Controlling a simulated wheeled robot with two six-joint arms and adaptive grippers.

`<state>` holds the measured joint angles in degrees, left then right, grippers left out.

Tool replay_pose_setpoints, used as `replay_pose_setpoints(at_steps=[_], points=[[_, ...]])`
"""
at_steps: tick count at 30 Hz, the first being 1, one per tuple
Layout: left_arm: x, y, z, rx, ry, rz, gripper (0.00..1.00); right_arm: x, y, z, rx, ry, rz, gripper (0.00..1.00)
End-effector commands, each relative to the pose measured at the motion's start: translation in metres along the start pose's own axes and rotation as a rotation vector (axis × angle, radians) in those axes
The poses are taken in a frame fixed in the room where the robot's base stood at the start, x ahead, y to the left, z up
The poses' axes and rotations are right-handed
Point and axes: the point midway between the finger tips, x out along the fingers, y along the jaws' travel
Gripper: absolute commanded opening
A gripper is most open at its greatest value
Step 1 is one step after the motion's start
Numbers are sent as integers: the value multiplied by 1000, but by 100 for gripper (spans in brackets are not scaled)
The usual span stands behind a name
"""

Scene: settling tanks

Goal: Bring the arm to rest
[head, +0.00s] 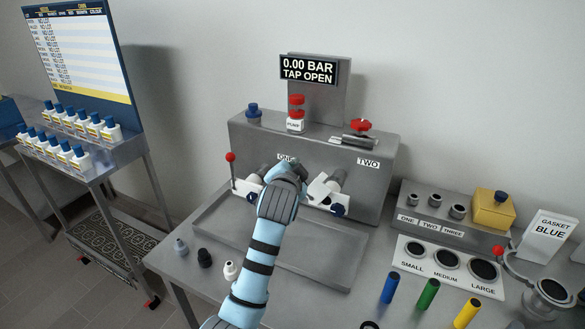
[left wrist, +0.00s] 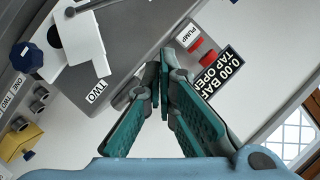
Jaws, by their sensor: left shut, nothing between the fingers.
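My left arm, light blue with black bands, reaches up from the bottom of the head view. My left gripper (head: 292,170) is in front of the grey test unit (head: 240,140), around the ONE label and partly hiding it. In the left wrist view the gripper (left wrist: 160,62) has its fingers together at the tips, with nothing between them. The unit's face with the TWO label (left wrist: 97,90) and the display reading 0.00 BAR TAP OPEN (left wrist: 222,82) lie beyond the fingers. Whether the gripper touches the unit I cannot tell. My right gripper is not in view.
A red-knobbed lever (head: 231,170) stands just left of the gripper. A shallow grey tray (head: 330,270) lies below the arm. Small fittings (head: 205,258) stand left of it. Coloured tubes (head: 428,294) and a size plate (head: 450,266) are at right. A bottle rack (head: 100,160) stands far left.

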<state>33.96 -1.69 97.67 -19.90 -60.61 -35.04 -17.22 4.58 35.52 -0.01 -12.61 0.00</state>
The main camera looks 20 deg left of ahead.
Motion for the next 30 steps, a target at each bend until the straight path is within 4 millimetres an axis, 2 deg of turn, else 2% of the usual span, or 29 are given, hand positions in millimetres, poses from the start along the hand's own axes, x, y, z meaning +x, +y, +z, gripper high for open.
replay_pose_setpoints(at_steps=[7,9,11,14,15,17,18,21,24,30], points=[[0,0,0,0,0,0,0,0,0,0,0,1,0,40],[-1,4,6,-6,-8,8,0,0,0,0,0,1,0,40],[-4,16,21,-25,-30,32,0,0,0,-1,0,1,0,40],[-23,56,73,-89,-108,113,0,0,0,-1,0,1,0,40],[-37,76,101,-125,-154,156,0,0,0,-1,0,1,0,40],[-63,106,143,-183,-229,223,0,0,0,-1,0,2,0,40],[-83,124,168,-218,-279,263,0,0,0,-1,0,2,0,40],[-130,156,215,-289,-388,345,0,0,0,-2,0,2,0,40],[-173,178,249,-341,-483,407,0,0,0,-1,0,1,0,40],[-257,205,297,-417,-655,507,0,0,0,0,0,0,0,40]])
